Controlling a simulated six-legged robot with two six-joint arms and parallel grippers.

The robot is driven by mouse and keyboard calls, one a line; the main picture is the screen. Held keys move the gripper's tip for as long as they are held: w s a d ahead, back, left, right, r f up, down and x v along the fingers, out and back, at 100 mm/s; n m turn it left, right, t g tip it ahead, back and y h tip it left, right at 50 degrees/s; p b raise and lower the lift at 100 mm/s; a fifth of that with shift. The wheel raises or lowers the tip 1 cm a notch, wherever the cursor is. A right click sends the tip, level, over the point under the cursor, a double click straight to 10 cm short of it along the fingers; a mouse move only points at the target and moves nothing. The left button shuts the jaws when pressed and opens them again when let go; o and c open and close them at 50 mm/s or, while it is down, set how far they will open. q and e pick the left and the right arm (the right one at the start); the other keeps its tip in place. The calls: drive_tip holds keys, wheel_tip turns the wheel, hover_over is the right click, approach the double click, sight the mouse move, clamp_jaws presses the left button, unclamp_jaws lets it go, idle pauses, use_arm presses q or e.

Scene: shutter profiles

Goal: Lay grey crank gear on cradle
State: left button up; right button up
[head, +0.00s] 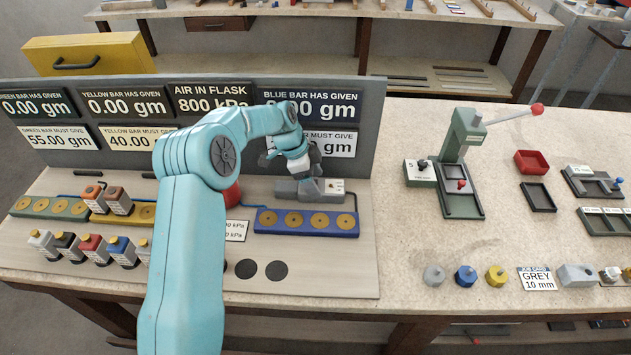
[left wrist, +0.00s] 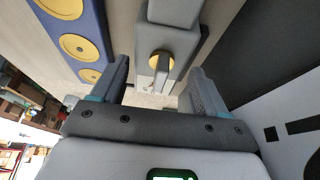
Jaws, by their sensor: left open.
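My left gripper (head: 303,172) is open just above a grey block (head: 309,190) at the far end of the blue bar. In the left wrist view, the open jaws (left wrist: 160,82) straddle a yellow round knob with a grey tab (left wrist: 160,64) on the grey block, and nothing is gripped. I cannot tell for sure which piece is the grey crank gear. A small grey piece (head: 433,276) stands at the bench front, left of a blue one (head: 465,276) and a yellow one (head: 497,275). I cannot pick out the cradle. My right gripper is out of view.
A blue bar (head: 262,222) with yellow discs lies below the grey block. Display panels stand behind my left arm. A green press (head: 465,140) with a red-knobbed lever, a red tray (head: 532,161) and a GREY 10 mm card (head: 537,278) are to the right. The bench right of the panel is partly clear.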

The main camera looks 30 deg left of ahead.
sight(299, 185)
use_arm(q)
drive_tip(key=b+v, duration=0.1)
drive_tip(key=v, duration=1)
drive_tip(key=shift+s, duration=0.15)
drive_tip(key=shift+f, duration=0.1)
